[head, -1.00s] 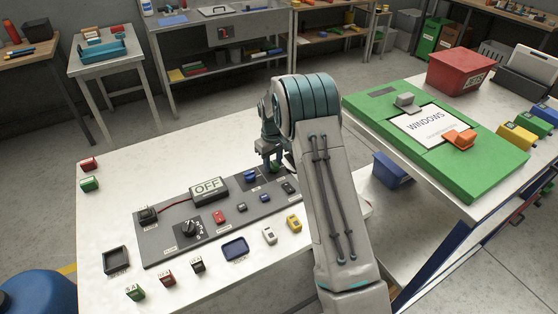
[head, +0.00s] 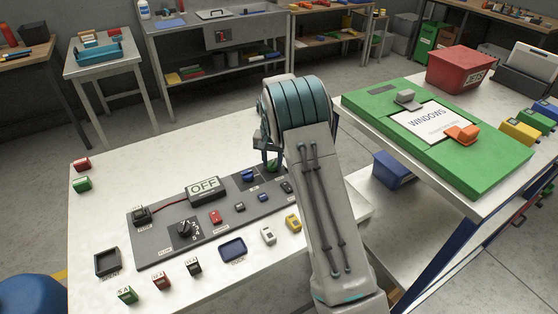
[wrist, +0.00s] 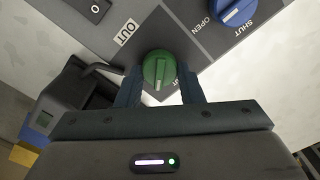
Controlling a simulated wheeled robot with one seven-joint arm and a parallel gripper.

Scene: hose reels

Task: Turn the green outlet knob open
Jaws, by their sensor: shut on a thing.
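The green outlet knob (wrist: 159,68) is round, with a white pointer line aimed down in the wrist view. It sits on the dark grey panel (wrist: 185,52) near the "OUT" label. My gripper (wrist: 160,88) is shut on the knob, one finger on each side. Lettering below the knob is partly hidden by the knob and fingers. A blue knob (wrist: 237,10) with "OPEN" and "SHUT" labels is to the upper right. In the head view my gripper (head: 268,163) is at the panel's far right end, where the arm largely hides the green knob.
The panel also carries an "OFF" display (head: 203,187), a black dial (head: 184,229) and several small switches. Loose coloured blocks and a blue tray (head: 233,248) lie along the table's front.

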